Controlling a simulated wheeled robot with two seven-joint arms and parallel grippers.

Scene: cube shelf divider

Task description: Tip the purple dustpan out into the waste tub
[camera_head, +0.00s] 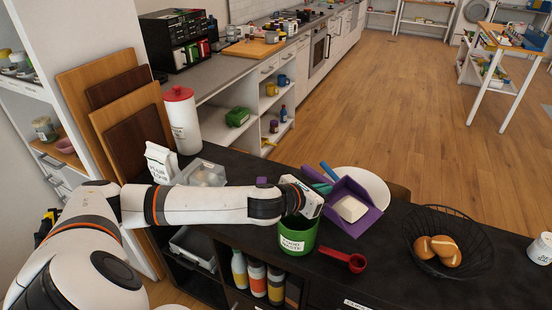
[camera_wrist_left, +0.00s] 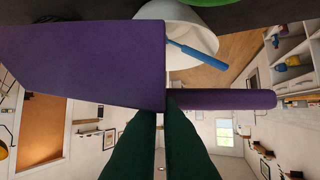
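The purple dustpan (camera_head: 371,216) is right of my left gripper in the head view, tilted, with a pale block-like thing (camera_head: 350,208) in it. My left gripper (camera_head: 322,187) is shut on the dustpan's handle, and the handle (camera_wrist_left: 225,99) shows sticking out past the dark green fingers in the left wrist view. The underside or side of the pan (camera_wrist_left: 85,60) fills the upper left there. The green waste tub (camera_head: 298,236) with a white label stands on the dark counter, just below my gripper and left of the pan; my wrist hides part of its rim. My right gripper is not in view.
A white bowl (camera_head: 369,178) with a blue-handled tool (camera_head: 329,171) is behind the dustpan. A red scoop (camera_head: 344,260) lies right of the tub. A black wire basket (camera_head: 445,240) of bread rolls is farther right. A clear box (camera_head: 204,172) and a flour bag stand behind my arm.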

